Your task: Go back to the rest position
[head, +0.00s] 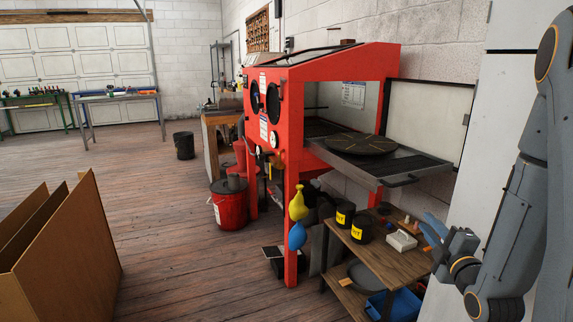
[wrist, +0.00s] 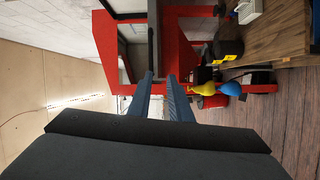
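My gripper (head: 432,230) is at the right of the head view, in the air by the small wooden shelf, in front of the white wall panel. Its two blue fingers also show in the wrist view (wrist: 161,80). They stand apart with a narrow gap, and nothing is held between them. The wrist view is turned on its side, with the red cabinet beyond the fingertips.
The red blast cabinet (head: 287,75) has its side door open and a turntable (head: 362,144) on a pulled-out tray. The wooden shelf (head: 405,262) holds black tins (head: 361,229) and a white box (head: 401,241). A red bucket (head: 230,207) stands left. Open floor lies mid-left.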

